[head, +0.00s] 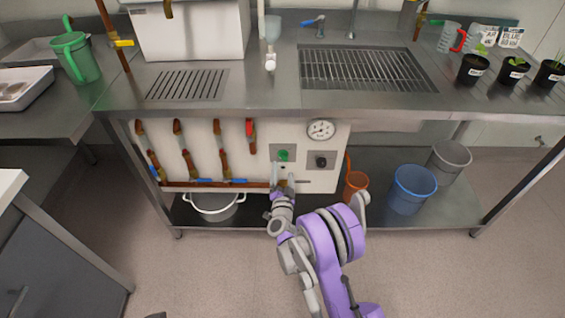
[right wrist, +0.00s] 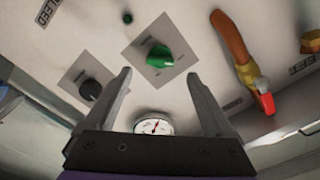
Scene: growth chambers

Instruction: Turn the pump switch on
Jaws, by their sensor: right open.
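A green rotary knob (head: 283,155) on a grey square plate, which looks like the pump switch, sits on the white panel under the bench. It also shows in the right wrist view (right wrist: 160,57), between and beyond the fingertips. The marks around it are too small to read. My right gripper (head: 283,184) is open in front of the panel, just below the knob in the head view. Its open fingers (right wrist: 158,76) also show in the right wrist view, with nothing between them and apparently apart from the knob. My left gripper is not in view.
A black knob (head: 321,161) and a round gauge (head: 321,130) sit right of the green knob. Copper pipes (head: 187,160) with valve handles run along the panel's left. A white pot (head: 214,205), orange bucket (head: 355,184) and blue bucket (head: 412,190) stand on the lower shelf.

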